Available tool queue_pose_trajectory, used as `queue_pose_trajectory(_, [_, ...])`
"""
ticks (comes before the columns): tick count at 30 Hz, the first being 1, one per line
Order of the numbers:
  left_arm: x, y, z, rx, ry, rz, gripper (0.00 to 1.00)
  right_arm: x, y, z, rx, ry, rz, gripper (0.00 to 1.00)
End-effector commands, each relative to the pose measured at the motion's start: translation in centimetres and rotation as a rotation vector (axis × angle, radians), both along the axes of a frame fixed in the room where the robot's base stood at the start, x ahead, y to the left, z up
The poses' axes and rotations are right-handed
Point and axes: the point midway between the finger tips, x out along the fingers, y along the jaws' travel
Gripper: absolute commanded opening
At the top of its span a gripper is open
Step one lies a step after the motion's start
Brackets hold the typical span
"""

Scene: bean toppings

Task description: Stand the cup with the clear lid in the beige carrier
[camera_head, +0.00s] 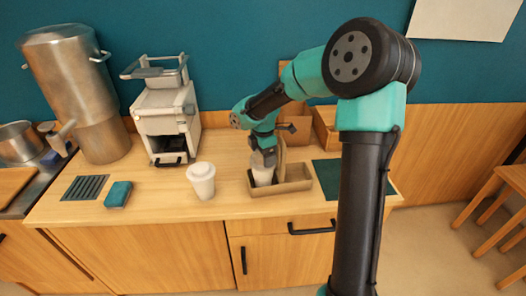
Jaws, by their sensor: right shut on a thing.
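The beige carrier (290,188) stands on the counter, with an upright handle in its middle. My right gripper (264,160) points down over the carrier's left half and is shut on a pale cup (263,177). That cup is upright inside the left compartment; the carrier's front wall hides its bottom, and the gripper covers its top, so I cannot tell its lid. Another white cup with a white lid (201,181) stands upright on the counter left of the carrier, apart from it. My left gripper is not in view.
A grey-white machine (166,120) and a large metal urn (78,95) stand at the back left. A teal sponge (118,194) and a dark slotted grate (86,187) lie at the front left. A dark green mat (328,178) lies right of the carrier, partly behind my arm.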

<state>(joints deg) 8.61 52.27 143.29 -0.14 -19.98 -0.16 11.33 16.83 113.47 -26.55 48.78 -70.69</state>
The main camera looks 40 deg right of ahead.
Motion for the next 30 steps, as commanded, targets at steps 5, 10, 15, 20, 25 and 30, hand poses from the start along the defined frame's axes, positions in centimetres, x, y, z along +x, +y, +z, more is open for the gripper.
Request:
queue_pose_trajectory(5, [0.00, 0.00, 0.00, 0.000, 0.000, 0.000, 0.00, 0.01, 0.00, -0.28, 0.000, -0.001, 0.000, 0.70])
queue_pose_trajectory(10, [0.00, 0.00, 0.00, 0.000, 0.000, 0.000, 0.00, 0.01, 0.00, -0.30, 0.000, -0.001, 0.000, 0.70])
queue_pose_trajectory(15, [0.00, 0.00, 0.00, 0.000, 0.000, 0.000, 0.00, 0.00, 0.01, -0.30, 0.000, -0.001, 0.000, 0.91])
queue_pose_trajectory(20, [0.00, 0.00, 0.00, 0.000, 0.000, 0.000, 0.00, 0.00, 0.01, -0.30, 0.000, 0.000, 0.000, 1.00])
queue_pose_trajectory(25, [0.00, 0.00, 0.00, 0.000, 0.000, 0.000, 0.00, -0.01, 0.01, -0.27, 0.000, 0.000, 0.000, 1.00])
queue_pose_trajectory(30, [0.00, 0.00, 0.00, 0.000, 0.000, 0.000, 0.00, 0.01, 0.01, 0.57, 0.000, 0.000, -0.001, 1.00])
